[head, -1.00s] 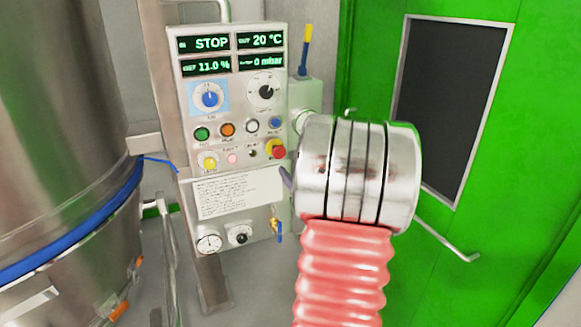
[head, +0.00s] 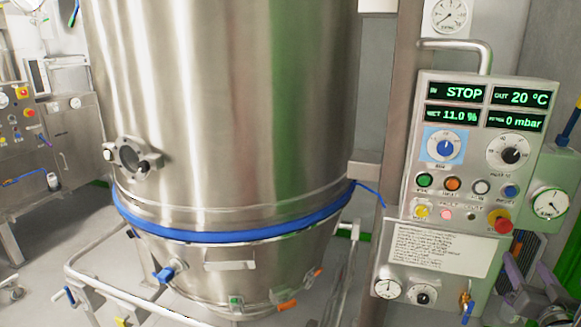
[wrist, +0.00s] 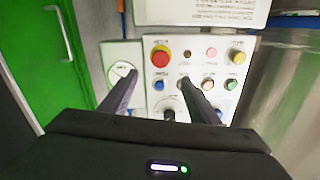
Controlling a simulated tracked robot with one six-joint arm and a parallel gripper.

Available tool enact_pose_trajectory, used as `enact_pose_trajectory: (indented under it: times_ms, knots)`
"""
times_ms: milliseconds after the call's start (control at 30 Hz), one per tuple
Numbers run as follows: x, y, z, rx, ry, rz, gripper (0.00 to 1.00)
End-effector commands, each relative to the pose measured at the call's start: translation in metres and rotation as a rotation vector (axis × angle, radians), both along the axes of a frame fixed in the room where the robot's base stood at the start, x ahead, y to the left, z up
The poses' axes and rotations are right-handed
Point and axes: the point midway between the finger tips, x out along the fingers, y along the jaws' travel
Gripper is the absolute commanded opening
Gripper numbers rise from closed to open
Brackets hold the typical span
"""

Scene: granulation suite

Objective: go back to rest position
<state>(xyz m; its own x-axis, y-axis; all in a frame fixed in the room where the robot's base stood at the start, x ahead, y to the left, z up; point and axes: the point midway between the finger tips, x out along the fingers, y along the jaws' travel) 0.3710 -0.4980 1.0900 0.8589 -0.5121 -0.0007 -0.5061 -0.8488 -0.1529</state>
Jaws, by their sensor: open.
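My gripper (wrist: 158,78) is open and empty in the wrist view, its two dark fingers apart in front of the control panel (wrist: 195,75). That view shows the panel upside down. In the head view my gripper (head: 525,270) shows only in part, low at the right edge beside the panel (head: 450,190). The panel displays read STOP, 20 °C, 11.0 % and 0 mbar. The red stop button (wrist: 161,56) and a round gauge (wrist: 122,73) lie beyond the fingers. I cannot tell the exact gap to the panel.
A large steel vessel (head: 230,110) with a blue seal ring (head: 240,232) fills the middle of the head view. A pipe frame (head: 100,280) surrounds its base. Another machine (head: 45,130) stands at far left. A green door (wrist: 45,50) shows in the wrist view.

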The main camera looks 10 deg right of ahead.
Motion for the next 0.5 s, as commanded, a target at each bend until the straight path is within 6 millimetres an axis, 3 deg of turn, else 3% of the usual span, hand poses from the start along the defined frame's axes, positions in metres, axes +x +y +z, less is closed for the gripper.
enact_pose_trajectory:
  times_ms: [133,267,500]
  knots:
    - [-0.003,-0.004,-0.01,-0.004,0.051,-0.02,0.56]
    - [-0.014,-0.016,-0.035,0.022,0.151,-0.08,0.56]
    - [-0.057,-0.032,-0.094,0.133,0.395,-0.237,0.56]
